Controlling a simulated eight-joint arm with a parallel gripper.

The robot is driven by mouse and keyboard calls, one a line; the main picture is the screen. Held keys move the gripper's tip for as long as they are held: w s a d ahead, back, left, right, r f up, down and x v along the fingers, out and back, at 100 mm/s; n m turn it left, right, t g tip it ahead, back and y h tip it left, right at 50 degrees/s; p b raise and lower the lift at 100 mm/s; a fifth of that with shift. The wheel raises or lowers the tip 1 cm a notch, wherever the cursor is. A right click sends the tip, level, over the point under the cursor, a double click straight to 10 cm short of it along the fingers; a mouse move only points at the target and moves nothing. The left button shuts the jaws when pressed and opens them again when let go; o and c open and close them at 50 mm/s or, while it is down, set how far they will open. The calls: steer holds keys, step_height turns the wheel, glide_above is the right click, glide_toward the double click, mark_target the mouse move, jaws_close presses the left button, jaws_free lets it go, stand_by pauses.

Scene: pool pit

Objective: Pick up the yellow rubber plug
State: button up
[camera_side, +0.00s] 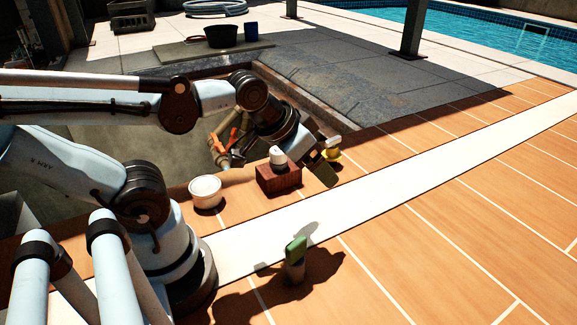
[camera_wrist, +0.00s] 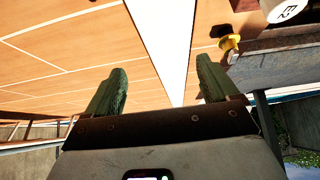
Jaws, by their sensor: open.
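The yellow rubber plug (camera_side: 334,156) stands on the orange tiles near the pit's edge in the side view, partly hidden by my gripper (camera_side: 325,163). In the wrist view the yellow plug (camera_wrist: 229,43) shows beyond and to the right of the right fingertip, next to a dark edge. It is not between the fingers. My gripper (camera_wrist: 157,76) has its two green fingers wide apart, with only tiles and a white strip between them. Whether a finger touches the plug cannot be told from the side view.
A red-brown brick (camera_side: 279,180) with a white round item (camera_side: 278,157) on it stands close left of my gripper. A white bowl (camera_side: 206,191) is further left. A green-topped object (camera_side: 296,254) stands in front. The open pit (camera_side: 125,150) lies behind; tiles to the right are clear.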

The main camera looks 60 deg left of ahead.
steer(key=n+h, duration=0.8)
steer(key=n, duration=1.3)
glide_above(338, 154)
steer(key=s+a, duration=0.1)
steer(key=s, duration=0.4)
step_height(338, 154, down, 4)
steer(key=a+f+n+h, duration=0.1)
steer(key=a, duration=0.1)
steer(key=s+a+f+n+h, duration=0.1)
steer(key=a+f+n, duration=0.1)
steer(key=a, duration=0.1)
steer(key=s+a+f+n+t, duration=0.1)
steer(key=a, duration=0.1)
steer(key=shift+a+f+h, duration=0.15)
steer(key=shift+h, duration=0.25)
steer(key=x, duration=1.1)
steer(key=shift+w+d+f, duration=0.1)
steer(key=shift+d+f, duration=0.15)
steer(key=shift+d, duration=0.1)
